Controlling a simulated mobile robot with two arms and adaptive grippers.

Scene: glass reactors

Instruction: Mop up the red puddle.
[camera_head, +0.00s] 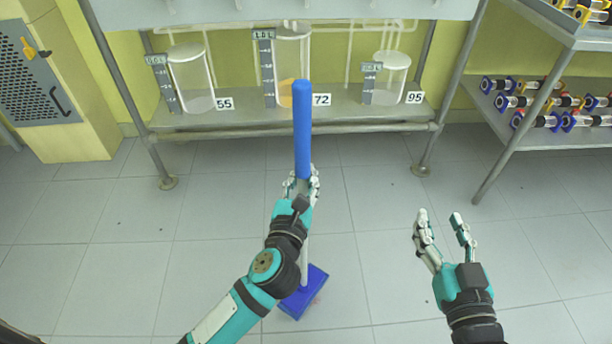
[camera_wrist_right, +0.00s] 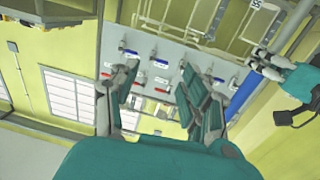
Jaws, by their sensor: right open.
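The mop has a blue upper handle (camera_head: 302,130), a pale lower shaft and a flat blue head (camera_head: 305,293) on the floor. It stands nearly upright. My left gripper (camera_head: 303,184) is shut around the handle just below its blue part. A small faint reddish patch (camera_head: 317,300) shows by the right side of the mop head; no larger red puddle is visible, and the head may hide some of it. My right gripper (camera_head: 440,217) is open and empty, to the right of the mop. In the right wrist view the blue handle (camera_wrist_right: 242,94) shows at the right, beside my left gripper.
A metal rack (camera_head: 290,132) with glass vessels, one with orange liquid (camera_head: 285,93), stands behind the mop. A shelf of cylindrical parts (camera_head: 545,103) is at the right, a yellow cabinet (camera_head: 75,125) at the left. The tiled floor (camera_head: 120,230) is mostly clear.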

